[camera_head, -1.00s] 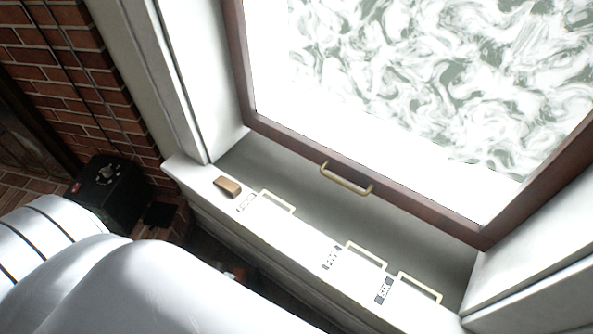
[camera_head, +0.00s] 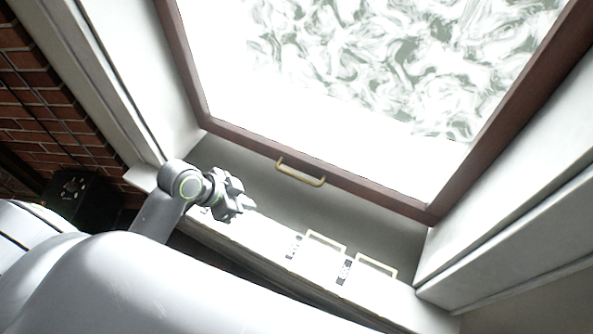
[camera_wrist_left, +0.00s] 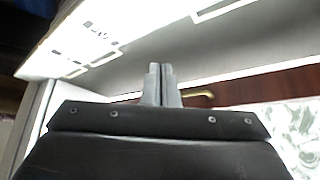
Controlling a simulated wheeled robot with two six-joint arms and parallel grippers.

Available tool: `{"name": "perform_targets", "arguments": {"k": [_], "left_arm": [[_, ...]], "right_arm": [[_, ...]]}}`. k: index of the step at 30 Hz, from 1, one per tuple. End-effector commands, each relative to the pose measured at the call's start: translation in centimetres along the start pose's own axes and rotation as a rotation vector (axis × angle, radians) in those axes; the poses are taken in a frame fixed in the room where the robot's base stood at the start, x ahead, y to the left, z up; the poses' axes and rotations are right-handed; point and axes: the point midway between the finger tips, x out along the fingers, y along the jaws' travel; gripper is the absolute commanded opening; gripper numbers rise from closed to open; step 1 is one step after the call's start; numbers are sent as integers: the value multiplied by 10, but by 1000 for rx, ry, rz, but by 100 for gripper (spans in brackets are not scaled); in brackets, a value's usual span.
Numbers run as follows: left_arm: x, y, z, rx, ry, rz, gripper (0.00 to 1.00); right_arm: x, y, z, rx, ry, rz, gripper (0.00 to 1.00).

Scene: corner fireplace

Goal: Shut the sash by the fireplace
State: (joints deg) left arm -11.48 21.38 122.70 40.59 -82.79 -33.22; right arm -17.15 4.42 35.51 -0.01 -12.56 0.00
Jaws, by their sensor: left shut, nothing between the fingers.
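The sash (camera_head: 318,176) is a brown wooden frame around swirled, frosted glass. A brass handle (camera_head: 300,173) is on its bottom rail, and a grey strip lies between that rail and the white sill. Whether this strip is an open gap, I cannot tell. My left gripper (camera_head: 243,198) is shut and empty over the left part of the sill, left of the handle and apart from it. In the left wrist view its closed fingers (camera_wrist_left: 160,72) point at the grey strip. The handle (camera_wrist_left: 197,94) shows partly there, right of the fingers. My right gripper is not in view.
The white sill (camera_head: 265,246) carries labels and pale rectangular outlines (camera_head: 376,264). White jambs stand on both sides of the sash. A brick wall (camera_head: 60,115) and a black box (camera_head: 75,197) are at the left. The strip before the handle is clear.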

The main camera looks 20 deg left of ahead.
Motion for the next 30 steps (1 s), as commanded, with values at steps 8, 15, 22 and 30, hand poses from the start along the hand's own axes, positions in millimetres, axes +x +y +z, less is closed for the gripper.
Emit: {"name": "perform_targets", "arguments": {"k": [8,15,22,30], "left_arm": [[-26,-42,-84,394,242,165,0],[-40,-52,-110,502,333,202,0],[-23,-46,-117,502,341,204,0],[16,-34,-129,500,340,206,0]], "right_arm": [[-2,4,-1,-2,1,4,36],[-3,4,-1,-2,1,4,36],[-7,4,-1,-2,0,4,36],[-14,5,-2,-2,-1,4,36]]}}
